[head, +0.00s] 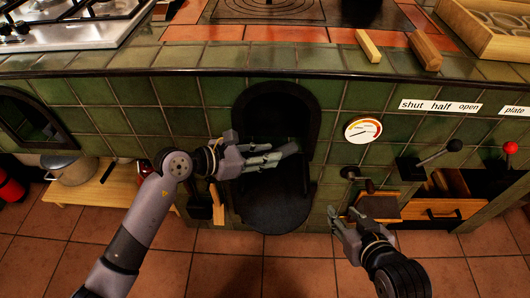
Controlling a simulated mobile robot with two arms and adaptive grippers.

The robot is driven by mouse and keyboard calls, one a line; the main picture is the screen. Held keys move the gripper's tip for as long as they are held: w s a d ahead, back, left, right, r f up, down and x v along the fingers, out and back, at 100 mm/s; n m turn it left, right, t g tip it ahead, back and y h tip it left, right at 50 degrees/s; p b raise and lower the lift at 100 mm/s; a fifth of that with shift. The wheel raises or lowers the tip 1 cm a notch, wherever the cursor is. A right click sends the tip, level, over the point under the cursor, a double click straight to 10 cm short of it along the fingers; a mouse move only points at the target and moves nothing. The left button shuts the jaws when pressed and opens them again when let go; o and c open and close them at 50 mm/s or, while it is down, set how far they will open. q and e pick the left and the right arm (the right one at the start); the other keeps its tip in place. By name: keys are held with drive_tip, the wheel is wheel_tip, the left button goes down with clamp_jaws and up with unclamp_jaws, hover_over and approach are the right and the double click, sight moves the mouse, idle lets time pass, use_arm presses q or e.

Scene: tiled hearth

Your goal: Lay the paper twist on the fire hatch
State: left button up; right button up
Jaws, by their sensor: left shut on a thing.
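The fire hatch is a black arched opening in the green tiled front, with a dark rounded plate (278,213) at its foot. My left gripper (278,155) reaches in from the left in front of the dark opening. It is shut on a pale grey thing (290,148), which seems to be the paper twist; the fingers hide part of it. It is held above the dark plate, apart from it as far as I can tell. My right gripper (343,216) is low to the right of the hatch, with its fingers apart and nothing visible between them.
A round gauge (363,130) and levers with a black knob (454,145) and a red knob (510,147) are on the right. Wooden blocks (368,46) and a wooden tray (490,30) lie on top. A pot (70,168) stands on a low bench (100,187) at left.

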use_arm(q)
drive_tip(key=shift+f+b, duration=0.6)
drive_tip(key=shift+f, duration=0.15)
drive_tip(key=shift+f+b, duration=0.4)
drive_tip(key=shift+f, duration=0.2)
use_arm(e)
drive_tip(key=w+a+r+t+y, duration=0.2)
drive_tip(key=w+r+t, duration=0.3)
drive_tip(key=r, duration=0.5)
drive_tip(key=shift+a+t, duration=0.45)
drive_tip(key=shift+t, duration=0.35)
drive_tip(key=shift+r, duration=0.1)
use_arm(q)
drive_tip(key=o, duration=0.8)
drive_tip(key=shift+o, duration=0.2)
drive_tip(key=v, duration=1.2)
